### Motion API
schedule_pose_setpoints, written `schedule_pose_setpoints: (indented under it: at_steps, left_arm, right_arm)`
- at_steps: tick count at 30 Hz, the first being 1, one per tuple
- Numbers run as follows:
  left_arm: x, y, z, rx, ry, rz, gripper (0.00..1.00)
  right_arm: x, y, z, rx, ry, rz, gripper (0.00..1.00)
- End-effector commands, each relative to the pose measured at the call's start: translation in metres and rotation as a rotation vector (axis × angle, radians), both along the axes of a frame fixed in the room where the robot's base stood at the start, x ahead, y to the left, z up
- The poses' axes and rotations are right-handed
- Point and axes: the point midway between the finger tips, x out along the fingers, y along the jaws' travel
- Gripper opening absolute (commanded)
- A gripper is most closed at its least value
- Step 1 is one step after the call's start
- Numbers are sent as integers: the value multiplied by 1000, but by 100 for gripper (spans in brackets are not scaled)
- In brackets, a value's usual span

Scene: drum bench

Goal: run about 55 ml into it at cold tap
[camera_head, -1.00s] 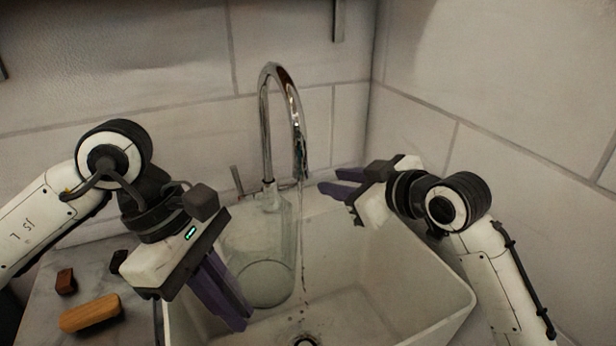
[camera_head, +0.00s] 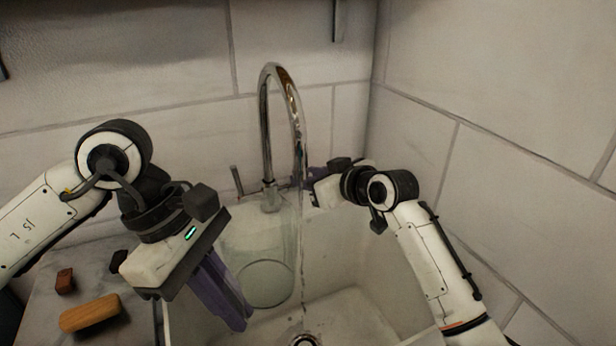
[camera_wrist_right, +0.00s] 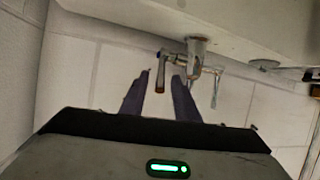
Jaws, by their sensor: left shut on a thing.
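A clear glass vessel (camera_head: 266,278) stands upright in the sink below the chrome tap (camera_head: 296,120). My left gripper (camera_head: 238,318) is at its left side, shut on it; the contact is partly hidden by the fingers. A thin stream of water (camera_head: 302,250) falls from the spout by the vessel's right edge; I cannot tell whether any enters it. My right gripper (camera_head: 303,180) is behind the spout, near the tap base. In the right wrist view its fingers (camera_wrist_right: 161,78) are apart, with a short tap lever (camera_wrist_right: 161,68) between their tips, touching neither visibly.
The white sink (camera_head: 345,318) has a drain (camera_head: 304,340) at the front. A wooden block (camera_head: 90,314) and a small brown block (camera_head: 65,281) lie on the counter at left. A second lever (camera_head: 236,180) rises left of the tap. Tiled walls close off the back and right.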

Motion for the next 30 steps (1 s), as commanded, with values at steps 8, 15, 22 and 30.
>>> schedule_pose_setpoints:
  at_steps: [8, 15, 22, 30]
  left_arm:
    - [0, 0, 1, -2, -2, 0, 0]
    - [0, 0, 1, -2, -2, 0, 0]
    - [0, 0, 1, -2, -2, 0, 0]
    - [0, 0, 1, -2, -2, 0, 0]
  right_arm:
    - [4, 3, -3, -1, -1, 0, 29]
    - [4, 3, -2, -1, -1, 0, 8]
    - [4, 3, -3, -1, 0, 0, 0]
    - [7, 4, 0, -14, 27, 2, 0]
